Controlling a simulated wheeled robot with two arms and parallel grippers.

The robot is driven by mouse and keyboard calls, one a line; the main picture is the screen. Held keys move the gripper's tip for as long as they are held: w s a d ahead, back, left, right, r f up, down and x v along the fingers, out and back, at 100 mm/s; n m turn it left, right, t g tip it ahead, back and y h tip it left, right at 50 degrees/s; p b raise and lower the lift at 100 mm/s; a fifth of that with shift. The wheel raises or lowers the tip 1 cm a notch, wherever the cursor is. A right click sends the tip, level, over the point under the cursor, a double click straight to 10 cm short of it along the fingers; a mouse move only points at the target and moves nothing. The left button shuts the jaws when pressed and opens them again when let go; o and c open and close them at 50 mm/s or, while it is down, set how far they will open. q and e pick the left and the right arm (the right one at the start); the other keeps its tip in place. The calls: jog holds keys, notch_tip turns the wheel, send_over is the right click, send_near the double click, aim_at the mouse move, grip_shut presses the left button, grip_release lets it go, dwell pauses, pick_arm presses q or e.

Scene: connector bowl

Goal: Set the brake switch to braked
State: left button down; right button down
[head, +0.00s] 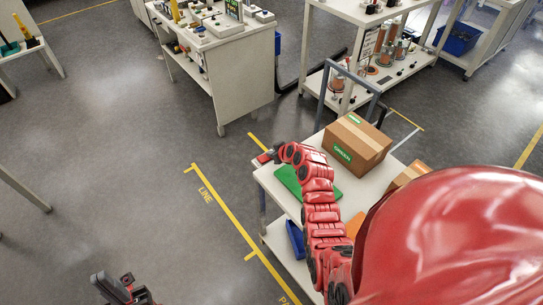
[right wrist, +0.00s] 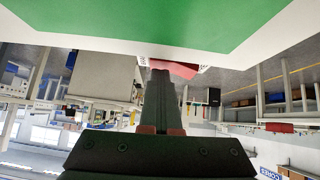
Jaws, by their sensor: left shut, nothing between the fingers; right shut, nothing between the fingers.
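A red part (right wrist: 178,68) with small white labels beside it sits at the edge of the white cart top (right wrist: 110,48) in the right wrist view; it looks like the brake switch, but its position is unclear. My right gripper (right wrist: 160,76) is shut and empty, its tips at or very near the red part; I cannot tell whether they touch. In the head view my right gripper (head: 266,157) is at the left corner of the cart (head: 372,187), where the switch is not distinct. My left gripper (head: 122,288) is shut and empty, low above the floor.
The cart carries a green mat (head: 319,184) and a cardboard box (head: 357,145); a blue bin (head: 295,238) is on its lower shelf. Yellow lines mark the floor (head: 140,190), which is clear to the left. Benches and shelves stand behind.

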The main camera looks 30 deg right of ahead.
jog(key=shift+s+a, duration=0.1)
jog(key=shift+a, duration=0.05)
jog(key=shift+a, duration=0.4)
jog(key=shift+a+r, duration=0.15)
jog(key=shift+a, duration=0.15)
jog(key=shift+d+r, duration=0.1)
